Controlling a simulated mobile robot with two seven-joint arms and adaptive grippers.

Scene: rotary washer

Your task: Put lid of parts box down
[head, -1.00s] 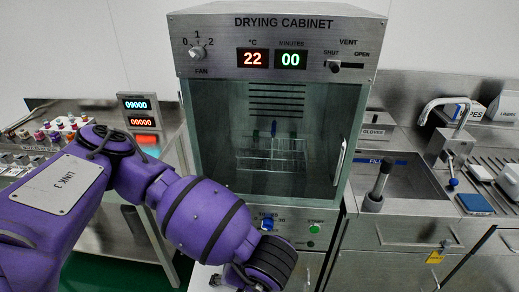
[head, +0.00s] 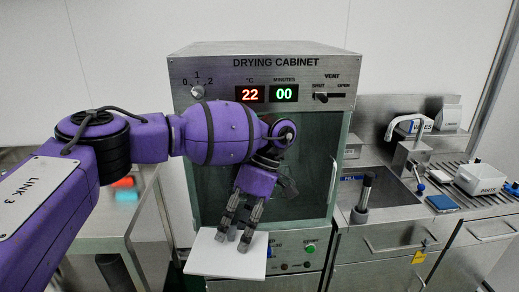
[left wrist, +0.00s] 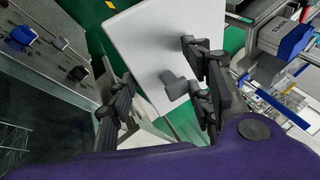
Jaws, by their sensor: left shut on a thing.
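The lid, a flat white plate (head: 215,262) with a grey knob, hangs in front of the lower part of the drying cabinet. My left gripper (head: 238,232) points down and is shut on the lid's knob. In the left wrist view, the white plate (left wrist: 150,40) and its grey knob (left wrist: 174,85) show between and beyond the fingers of my left gripper (left wrist: 160,95). A white box marked PARTS (head: 482,178) stands on the steel counter at the right. My right gripper is not in view.
The drying cabinet (head: 268,62) stands behind my left arm, its glass door shut. A steel bench (head: 110,220) stands at the left.

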